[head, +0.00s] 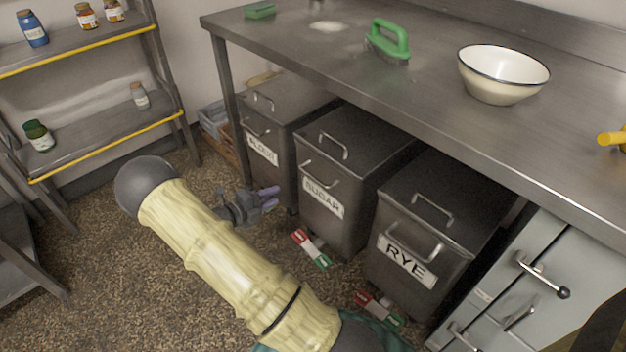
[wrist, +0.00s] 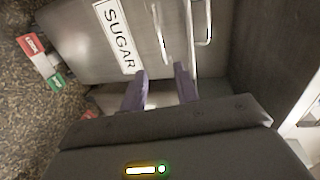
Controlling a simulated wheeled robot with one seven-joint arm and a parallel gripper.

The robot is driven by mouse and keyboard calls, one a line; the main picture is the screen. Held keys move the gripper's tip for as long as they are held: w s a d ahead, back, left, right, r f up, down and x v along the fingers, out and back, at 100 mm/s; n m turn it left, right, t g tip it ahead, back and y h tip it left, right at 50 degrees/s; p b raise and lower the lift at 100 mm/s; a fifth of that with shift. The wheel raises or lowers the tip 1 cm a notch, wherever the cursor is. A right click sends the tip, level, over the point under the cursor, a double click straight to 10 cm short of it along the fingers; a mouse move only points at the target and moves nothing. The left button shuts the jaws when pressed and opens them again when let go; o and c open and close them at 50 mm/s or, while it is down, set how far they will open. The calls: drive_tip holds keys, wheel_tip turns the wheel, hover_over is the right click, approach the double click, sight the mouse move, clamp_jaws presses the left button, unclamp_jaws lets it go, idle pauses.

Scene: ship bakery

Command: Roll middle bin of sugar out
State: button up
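The sugar bin (head: 334,228) is the middle of three dark metal bins under the steel table, with a SUGAR label, a front handle (head: 320,184) and a lid handle. A red and green pedal (head: 311,249) lies at its foot. My gripper (head: 268,198) is in front of the bins, left of the sugar bin's front handle and apart from it. In the wrist view, the sugar bin (wrist: 85,45) appears sideways beyond my gripper (wrist: 160,84). Its two fingers are apart with nothing between them. The pedal (wrist: 45,62) shows at the left.
The flour bin (head: 268,178) stands left and the RYE bin (head: 425,290) right, with another pedal (head: 378,307) at its foot. The steel table (head: 290,45) overhangs them. A shelf rack (head: 110,125) stands left. Speckled floor (head: 100,250) before the bins is clear.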

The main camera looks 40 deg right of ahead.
sight(312, 178)
drive_tip(key=shift+d, duration=0.1)
drive_tip(key=b+x, duration=0.4)
drive_tip(key=x, duration=1.3)
drive_tip(key=shift+w+d, duration=0.1)
drive_tip(key=shift+w, duration=0.05)
clamp_jaws()
